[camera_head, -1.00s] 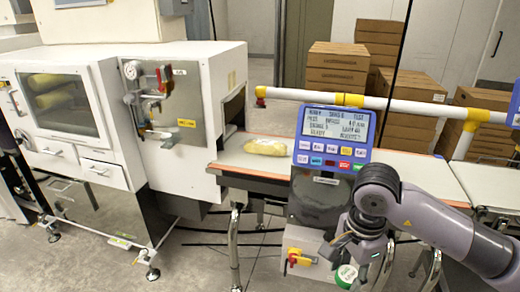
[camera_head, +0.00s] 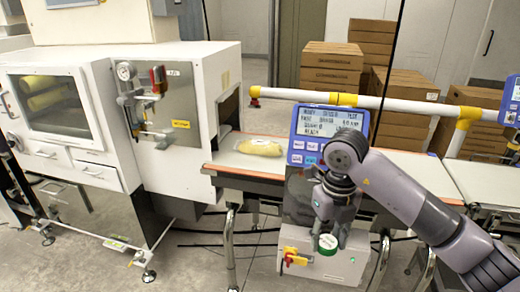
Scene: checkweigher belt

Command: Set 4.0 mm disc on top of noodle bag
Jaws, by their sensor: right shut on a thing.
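The noodle bag (camera_head: 260,147), a yellowish clear pack, lies on the belt (camera_head: 228,160) between the white machine's opening and the blue display panel. My right gripper (camera_head: 328,235) points down in front of the panel's post, to the right of the bag and lower in the picture. It is shut on a green-topped disc with a white rim (camera_head: 327,244), which I take to be the 4.0 mm disc; its label is too small to read. The disc is apart from the bag. My left gripper is not in view.
The blue display panel (camera_head: 312,128) stands in front of the belt beside the bag. A white rail with yellow joints (camera_head: 390,104) runs behind the belt. The white machine (camera_head: 140,100) stands at left. A box with a yellow-red switch (camera_head: 294,257) sits low. Cartons (camera_head: 330,75) are stacked behind.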

